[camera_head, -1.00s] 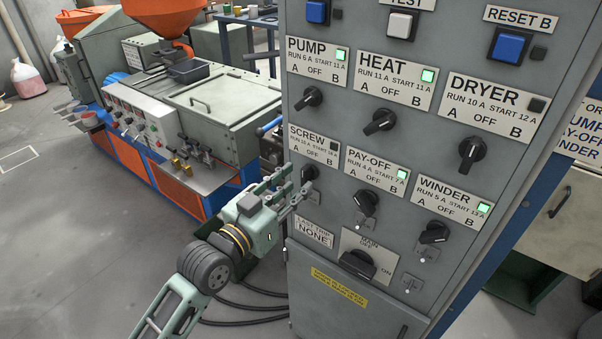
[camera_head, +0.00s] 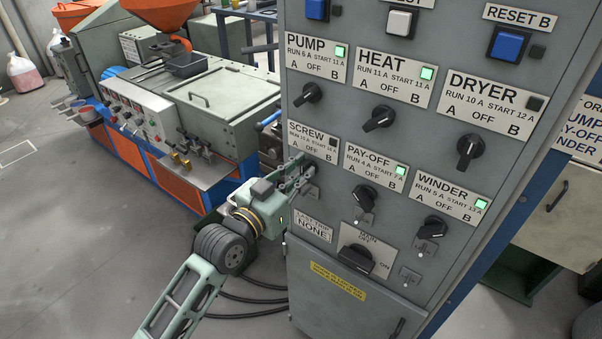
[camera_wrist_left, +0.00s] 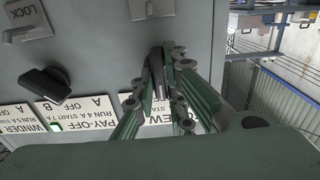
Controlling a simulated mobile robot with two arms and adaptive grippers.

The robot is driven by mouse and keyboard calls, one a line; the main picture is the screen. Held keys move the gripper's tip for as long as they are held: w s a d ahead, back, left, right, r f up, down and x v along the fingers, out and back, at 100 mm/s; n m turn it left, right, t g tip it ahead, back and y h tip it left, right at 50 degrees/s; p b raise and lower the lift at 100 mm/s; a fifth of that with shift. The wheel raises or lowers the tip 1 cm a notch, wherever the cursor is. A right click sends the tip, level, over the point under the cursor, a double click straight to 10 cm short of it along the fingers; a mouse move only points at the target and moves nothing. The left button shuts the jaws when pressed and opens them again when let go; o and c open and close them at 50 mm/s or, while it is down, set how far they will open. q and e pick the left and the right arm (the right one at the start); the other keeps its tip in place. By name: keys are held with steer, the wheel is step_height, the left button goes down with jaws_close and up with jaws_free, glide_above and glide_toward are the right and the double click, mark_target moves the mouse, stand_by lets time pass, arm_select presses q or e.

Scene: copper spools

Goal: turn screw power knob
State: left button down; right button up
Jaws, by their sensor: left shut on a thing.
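The grey panel has a white SCREW label (camera_head: 312,143) with a dark, unlit indicator at its right. The black screw knob is hidden behind my gripper in the head view. In the left wrist view the dark screw knob (camera_wrist_left: 157,75) stands between the fingers. My left gripper (camera_head: 301,178) reaches the panel just below the SCREW label. It also shows in the left wrist view (camera_wrist_left: 158,85), its fingers shut around the knob. My right gripper is in neither view.
The pay-off knob (camera_head: 364,198) is close to the right of my gripper. The pump knob (camera_head: 308,94) is above it, and the main switch (camera_head: 356,259) below. An orange and green machine (camera_head: 150,110) stands behind at the left. Floor is clear at lower left.

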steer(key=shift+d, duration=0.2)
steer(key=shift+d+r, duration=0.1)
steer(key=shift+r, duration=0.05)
arm_select(q)
steer(key=shift+n, duration=0.4)
steer(key=shift+w+r+n+p, duration=0.1)
steer(key=shift+n+p, duration=0.55)
steer(key=shift+n, duration=0.45)
steer(key=n+p, duration=0.1)
steer(key=n, duration=0.4)
steer(key=shift+a+n, duration=0.15)
steer(key=shift+n, duration=0.25)
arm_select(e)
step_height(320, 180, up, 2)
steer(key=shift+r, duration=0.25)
arm_select(q)
steer(key=c, duration=1.8)
jaws_free()
